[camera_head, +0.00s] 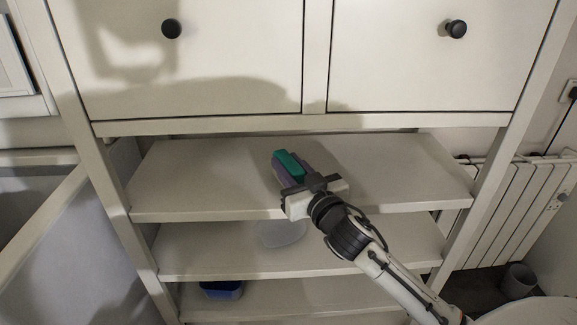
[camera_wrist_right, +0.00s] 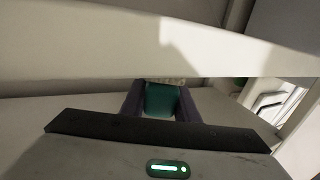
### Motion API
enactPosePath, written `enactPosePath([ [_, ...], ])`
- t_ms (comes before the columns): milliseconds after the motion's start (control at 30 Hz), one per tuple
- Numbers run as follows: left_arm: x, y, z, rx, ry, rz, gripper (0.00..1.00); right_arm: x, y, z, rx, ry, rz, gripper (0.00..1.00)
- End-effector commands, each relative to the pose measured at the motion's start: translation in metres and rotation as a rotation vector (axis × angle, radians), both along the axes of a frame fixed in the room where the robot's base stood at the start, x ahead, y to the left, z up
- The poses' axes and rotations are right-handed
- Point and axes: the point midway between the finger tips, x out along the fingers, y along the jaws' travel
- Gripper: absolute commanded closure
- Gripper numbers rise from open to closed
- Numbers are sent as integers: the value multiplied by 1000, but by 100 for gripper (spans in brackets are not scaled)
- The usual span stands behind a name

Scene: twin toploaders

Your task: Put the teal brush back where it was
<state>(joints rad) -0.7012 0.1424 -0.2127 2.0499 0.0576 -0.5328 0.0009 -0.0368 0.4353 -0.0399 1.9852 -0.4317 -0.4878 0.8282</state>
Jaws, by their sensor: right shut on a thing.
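The teal brush (camera_head: 289,163) is held in my right gripper (camera_head: 287,176), at the top open shelf (camera_head: 390,165) of the white cabinet. In the right wrist view the teal brush (camera_wrist_right: 161,100) sits between the two purple fingers of the right gripper (camera_wrist_right: 160,105). The gripper is shut on it. The brush is over the shelf board; I cannot tell whether it touches the board. The gripper hides its near end. My left gripper is not in view.
Two drawers with black knobs (camera_head: 171,28) are above the shelf. A pale round dish (camera_head: 281,233) lies on the middle shelf and a blue container (camera_head: 221,290) on the lower one. A white radiator (camera_head: 510,210) stands at right. The top shelf is otherwise clear.

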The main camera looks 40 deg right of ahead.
Motion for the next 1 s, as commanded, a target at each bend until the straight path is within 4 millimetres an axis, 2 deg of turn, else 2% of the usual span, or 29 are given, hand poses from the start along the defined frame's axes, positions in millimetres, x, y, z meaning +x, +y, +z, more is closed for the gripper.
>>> enactPosePath([
  [67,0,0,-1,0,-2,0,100,0,0,-3,1,0,0,94],
  [100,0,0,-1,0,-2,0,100,0,0,-3,1,0,0,69],
  [200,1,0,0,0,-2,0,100,0,0,-2,1,0,0,53],
  [567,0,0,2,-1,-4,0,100,-2,0,1,0,0,1,53],
  [767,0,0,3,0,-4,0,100,-31,5,0,1,2,0,53],
  [1000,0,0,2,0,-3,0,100,-81,13,-1,3,2,0,53],
])
